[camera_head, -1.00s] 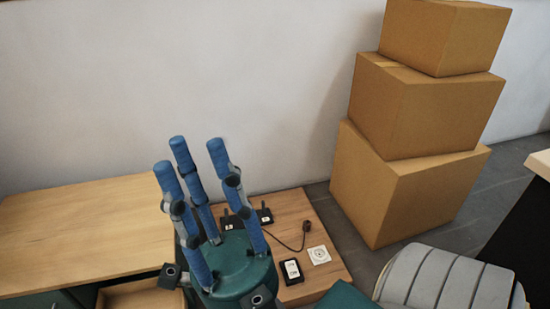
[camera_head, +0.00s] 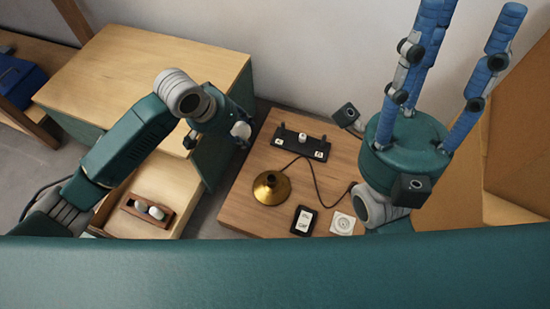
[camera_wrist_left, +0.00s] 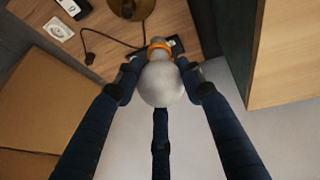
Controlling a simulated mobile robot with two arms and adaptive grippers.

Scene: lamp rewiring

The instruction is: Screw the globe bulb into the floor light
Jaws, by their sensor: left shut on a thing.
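The globe bulb (camera_wrist_left: 160,84) is a round whitish bulb with an orange ring at its neck. My left gripper (camera_wrist_left: 164,74) is shut on it; blue fingers reach around the globe, and the neck points toward the low table. In the head view the left gripper (camera_head: 240,130) is small, between the cabinet and the low table, its fingers mostly hidden. The floor light (camera_head: 272,187) appears as a brass, cone-shaped base with a cord, standing on the low table apart from the bulb. My right gripper (camera_head: 450,45) points up at the right, its blue fingers spread and empty.
A black strip with a pale cylinder (camera_head: 302,142), a black device (camera_head: 303,221) and a white wall socket (camera_head: 342,224) lie on the low table (camera_head: 237,205). An open drawer (camera_head: 190,190) holds a brown tray with white pieces. Cardboard boxes (camera_head: 520,140) stand right.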

